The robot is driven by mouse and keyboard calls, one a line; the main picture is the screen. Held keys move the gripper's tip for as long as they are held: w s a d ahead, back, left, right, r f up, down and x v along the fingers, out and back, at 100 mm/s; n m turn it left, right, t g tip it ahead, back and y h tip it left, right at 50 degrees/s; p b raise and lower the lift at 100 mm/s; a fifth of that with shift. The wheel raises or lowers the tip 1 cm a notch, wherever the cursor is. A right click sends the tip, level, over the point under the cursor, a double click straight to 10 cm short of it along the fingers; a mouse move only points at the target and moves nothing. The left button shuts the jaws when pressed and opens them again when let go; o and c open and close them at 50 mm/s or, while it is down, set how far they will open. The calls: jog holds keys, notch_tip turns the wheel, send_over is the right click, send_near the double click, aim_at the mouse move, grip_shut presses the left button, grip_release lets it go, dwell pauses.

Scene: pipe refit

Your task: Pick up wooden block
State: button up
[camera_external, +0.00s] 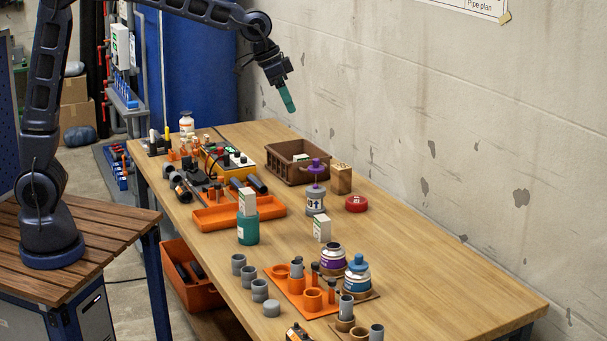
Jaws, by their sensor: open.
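The wooden block (341,181) is a small upright tan block with dark marks on its top. It stands near the back of the workbench (440,270), between a brown crate and a red round lid. My gripper (289,102), with teal fingers, hangs in the air above the back of the bench, up and to the left of the block. It is apart from the block. The gap between the fingers is too small to make out, and I see nothing held in them.
The brown crate (283,168) is left of the block. A grey jar with a purple top (315,198) stands in front, and the red lid (356,204) lies at right. An orange tray (240,214), pipe pieces and bottles fill the left and front. The bench's right side is clear.

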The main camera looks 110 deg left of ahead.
jog(key=w+a+f+n, duration=0.1)
jog(key=w+a+f, duration=0.15)
jog(key=a, duration=0.45)
jog(key=w+a+f, duration=0.2)
jog(key=a+f, duration=0.2)
jog(key=a, duration=0.3)
jog(key=n+g+y, duration=0.1)
jog(key=n, duration=0.2)
send_near(342, 175)
jog(key=a+f, duration=0.1)
jog(key=a, duration=0.2)
jog(key=shift+s+x, duration=0.15)
jog(key=shift+x, duration=1.55)
jog(key=shift+s+x, duration=0.2)
jog(key=shift+x, duration=1.45)
jog(key=shift+s+x, duration=0.15)
jog(key=shift+x, duration=1.55)
jog(key=shift+f, duration=0.1)
jog(key=shift+c, duration=0.3)
jog(key=shift+y, duration=0.3)
jog(key=c, duration=1.1)
